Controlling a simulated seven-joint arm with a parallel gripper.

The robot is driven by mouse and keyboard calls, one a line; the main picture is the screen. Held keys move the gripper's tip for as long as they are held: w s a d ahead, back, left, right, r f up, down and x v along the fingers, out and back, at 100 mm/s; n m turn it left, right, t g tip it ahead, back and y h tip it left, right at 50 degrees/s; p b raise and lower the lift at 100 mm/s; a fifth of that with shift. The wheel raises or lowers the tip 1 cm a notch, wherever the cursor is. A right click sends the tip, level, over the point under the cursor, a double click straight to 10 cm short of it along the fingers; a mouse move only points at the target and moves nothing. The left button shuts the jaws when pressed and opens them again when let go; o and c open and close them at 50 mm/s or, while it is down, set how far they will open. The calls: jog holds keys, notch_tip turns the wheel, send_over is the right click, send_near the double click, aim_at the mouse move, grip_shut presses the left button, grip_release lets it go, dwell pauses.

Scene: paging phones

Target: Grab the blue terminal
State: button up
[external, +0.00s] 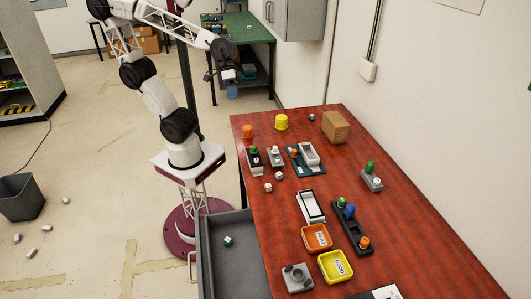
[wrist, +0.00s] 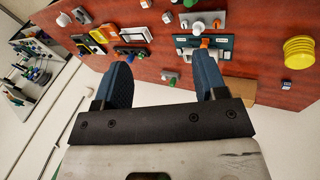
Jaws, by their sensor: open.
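A blue knob-like piece (external: 350,210) stands on a dark strip base (external: 348,232) on the red table, between a green piece (external: 341,202) and an orange piece (external: 365,242). It is the clearest blue item on the table; I cannot tell for sure that it is the terminal. My gripper (external: 229,74) is raised well above and behind the table's far left end, apart from everything. In the wrist view my gripper (wrist: 161,62) has its two blue fingers spread, with nothing between them.
The red table (external: 420,230) also holds an orange tray (external: 317,238), a yellow tray (external: 335,266), a black-and-white tray (external: 310,206), a teal board (external: 293,168), a wooden box (external: 335,127) and yellow cups (external: 281,122). An open grey drawer (external: 232,250) sits at its left side.

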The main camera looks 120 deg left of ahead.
jog(key=w+a+r+n+t+y, duration=0.1)
jog(key=w+a+n+t, duration=0.2)
jog(key=w+a+n, duration=0.5)
jog(key=w+a+r+n+t, duration=0.1)
jog(key=w+a+n+t, duration=0.3)
jog(key=a+n, duration=0.7)
jog(key=s+a+f+n+y, duration=0.2)
jog(key=a+n+y, duration=0.2)
jog(key=a+n, duration=0.75)
jog(key=s+a+f+n+y, duration=0.15)
jog(key=a+n+y, duration=0.25)
jog(key=a, duration=1.4)
send_near(312, 117)
jog(key=shift+w+a+f, duration=0.15)
jog(key=shift+w+a, duration=0.05)
jog(key=shift+a, duration=0.8)
jog(key=shift+f, duration=0.3)
jog(key=shift+x, duration=1.25)
